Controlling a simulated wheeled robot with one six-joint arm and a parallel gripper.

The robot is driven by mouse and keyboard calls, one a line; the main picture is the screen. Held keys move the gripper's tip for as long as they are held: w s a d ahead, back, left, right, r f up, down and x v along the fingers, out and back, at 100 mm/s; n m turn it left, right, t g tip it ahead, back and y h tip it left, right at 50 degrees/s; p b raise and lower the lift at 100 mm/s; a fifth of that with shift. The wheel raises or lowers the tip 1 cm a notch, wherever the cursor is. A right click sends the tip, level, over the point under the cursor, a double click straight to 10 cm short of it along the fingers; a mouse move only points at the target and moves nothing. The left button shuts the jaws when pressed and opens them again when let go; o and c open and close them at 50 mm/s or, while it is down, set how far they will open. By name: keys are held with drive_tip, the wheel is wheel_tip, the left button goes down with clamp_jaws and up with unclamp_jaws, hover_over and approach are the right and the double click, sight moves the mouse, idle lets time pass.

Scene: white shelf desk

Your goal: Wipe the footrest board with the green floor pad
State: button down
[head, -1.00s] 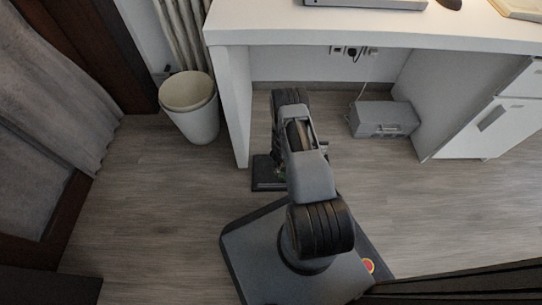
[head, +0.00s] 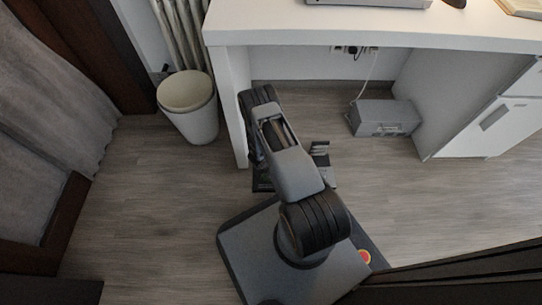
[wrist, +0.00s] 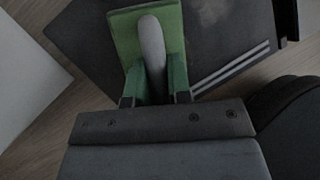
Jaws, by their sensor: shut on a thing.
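The green floor pad (wrist: 122,32) has a grey handle (wrist: 152,50) and shows in the wrist view. My gripper (wrist: 156,92) is shut on it, with a finger on each side of the handle. The dark footrest board (wrist: 85,38) lies beneath the pad, with two pale stripes to the right and a faint greyish smudge (wrist: 213,14) near the top. I cannot tell whether the pad touches the board. In the head view, my arm hides most of the board (head: 262,186), along with the pad and my gripper.
A white desk (head: 235,110) stands over this spot, its left side panel close to my arm. A white bin (head: 190,118) is to the left. A grey box (head: 385,118) sits on the floor under the desk, with a cable above it. The floor at right is clear.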

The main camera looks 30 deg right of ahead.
wheel_tip(320, 180, up, 3)
drive_tip(key=shift+d+r+p, duration=0.1)
drive_tip(key=shift+d+p, duration=0.05)
drive_tip(key=shift+p, duration=0.45)
drive_tip(key=shift+r+p, duration=1.8)
drive_tip(key=shift+r, duration=0.7)
